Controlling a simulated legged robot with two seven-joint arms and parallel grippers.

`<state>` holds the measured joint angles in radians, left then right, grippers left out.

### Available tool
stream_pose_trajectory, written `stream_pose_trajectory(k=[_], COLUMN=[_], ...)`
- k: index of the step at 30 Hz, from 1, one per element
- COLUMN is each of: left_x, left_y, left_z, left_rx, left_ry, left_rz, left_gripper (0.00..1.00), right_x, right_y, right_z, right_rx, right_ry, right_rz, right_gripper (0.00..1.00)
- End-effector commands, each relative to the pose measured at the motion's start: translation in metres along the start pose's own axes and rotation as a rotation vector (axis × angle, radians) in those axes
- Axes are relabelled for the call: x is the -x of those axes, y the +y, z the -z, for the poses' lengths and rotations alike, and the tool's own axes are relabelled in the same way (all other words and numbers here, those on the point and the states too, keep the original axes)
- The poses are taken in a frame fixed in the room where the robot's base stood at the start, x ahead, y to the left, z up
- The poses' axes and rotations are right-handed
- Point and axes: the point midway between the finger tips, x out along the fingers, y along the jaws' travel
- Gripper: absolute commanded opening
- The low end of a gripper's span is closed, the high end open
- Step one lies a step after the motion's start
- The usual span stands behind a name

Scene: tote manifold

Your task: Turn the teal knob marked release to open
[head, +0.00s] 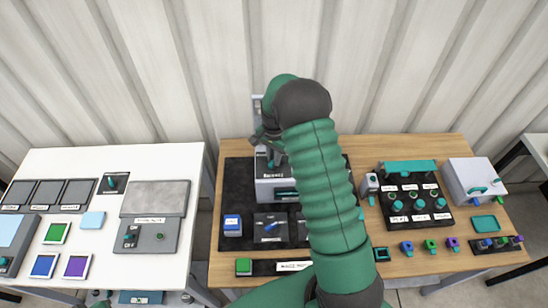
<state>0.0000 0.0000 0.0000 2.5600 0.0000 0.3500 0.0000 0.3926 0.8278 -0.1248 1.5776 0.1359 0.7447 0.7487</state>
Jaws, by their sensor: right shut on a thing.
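A grey box (265,189) with a dark top stands on the black panel on the wooden table, left of my forearm. A small label on its upper face is too small to read surely. A teal knob (278,158) shows at the box's top, partly covered by my gripper. My right gripper (270,141) reaches down over the box from behind and is shut on the knob; its fingertips are partly hidden. My green right arm crosses the middle of the view and hides the panel's right part.
The black panel holds a blue block (233,225) and a blue switch (271,226). Right on the wooden table are a black box with several teal knobs (418,204) and a white box (475,180). A white table (105,170) with panels stands left. A corrugated wall rises close behind.

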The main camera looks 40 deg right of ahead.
Motion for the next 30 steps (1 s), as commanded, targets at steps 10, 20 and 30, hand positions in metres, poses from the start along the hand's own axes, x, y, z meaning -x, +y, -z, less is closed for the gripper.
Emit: stream_pose_trajectory(k=[10,20,30], left_x=[0.0,-0.001,-0.02], left_y=[0.0,0.0,0.0], left_z=[0.0,0.0,-0.005], left_rx=[0.0,0.0,0.0], left_ry=[0.0,0.0,0.0], left_rz=[0.0,0.0,0.0], left_gripper=[0.0,0.0,0.0], right_x=[0.002,0.003,0.078], right_y=[-0.002,-0.001,-0.003], right_z=[0.001,0.001,0.002], right_rx=[-0.001,0.0,0.001], right_ry=[0.004,0.002,0.006], right_rz=[0.005,0.003,0.008], right_gripper=[0.35,0.35,0.35])
